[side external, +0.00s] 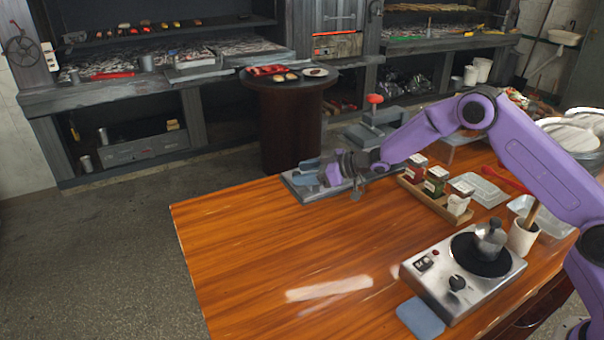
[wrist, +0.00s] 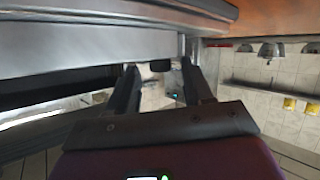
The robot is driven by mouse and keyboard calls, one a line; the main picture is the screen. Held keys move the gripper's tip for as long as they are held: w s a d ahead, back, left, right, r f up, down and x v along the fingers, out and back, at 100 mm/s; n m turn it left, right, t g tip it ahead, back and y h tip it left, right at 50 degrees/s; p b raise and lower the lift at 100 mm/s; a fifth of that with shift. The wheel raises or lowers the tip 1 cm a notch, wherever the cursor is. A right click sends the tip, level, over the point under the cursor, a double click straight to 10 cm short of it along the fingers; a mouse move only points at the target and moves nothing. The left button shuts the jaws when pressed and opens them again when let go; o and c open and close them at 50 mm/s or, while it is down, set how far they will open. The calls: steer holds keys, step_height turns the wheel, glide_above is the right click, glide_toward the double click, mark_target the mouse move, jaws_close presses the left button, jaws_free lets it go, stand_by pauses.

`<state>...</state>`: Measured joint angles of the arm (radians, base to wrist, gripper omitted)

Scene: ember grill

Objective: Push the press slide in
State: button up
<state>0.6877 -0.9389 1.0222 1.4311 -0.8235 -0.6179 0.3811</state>
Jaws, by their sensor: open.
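A grey press-like device with a red knob (side external: 374,98) stands at the far edge of the wooden table, behind my forearm. A low grey plate (side external: 300,190) with a blue-grey upper part lies at the table's far left corner. I cannot tell which part is the press slide. My gripper (side external: 328,172) is over this low plate, partly hiding it; contact cannot be told. In the wrist view, my gripper (wrist: 160,68) shows two separated dark fingers with nothing clearly held. A small dark block (wrist: 160,65) shows between the fingertips, and a pale grey slab (wrist: 60,45) spans the upper left.
Right of my gripper is a wooden rack (side external: 430,202) with several spice jars. A hot plate (side external: 462,275) with a metal pot (side external: 489,238) stands at front right, a blue pad (side external: 420,318) beside it. The table's left front is clear. A round table (side external: 288,85) stands beyond.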

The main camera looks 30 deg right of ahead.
steer(key=shift+w+a+f, duration=0.25)
steer(key=shift+w+a, duration=0.15)
jaws_close()
steer(key=shift+d, duration=2.6)
jaws_free()
steer(key=shift+r, duration=0.1)
steer(key=v, duration=1.7)
steer(key=shift+r, duration=0.15)
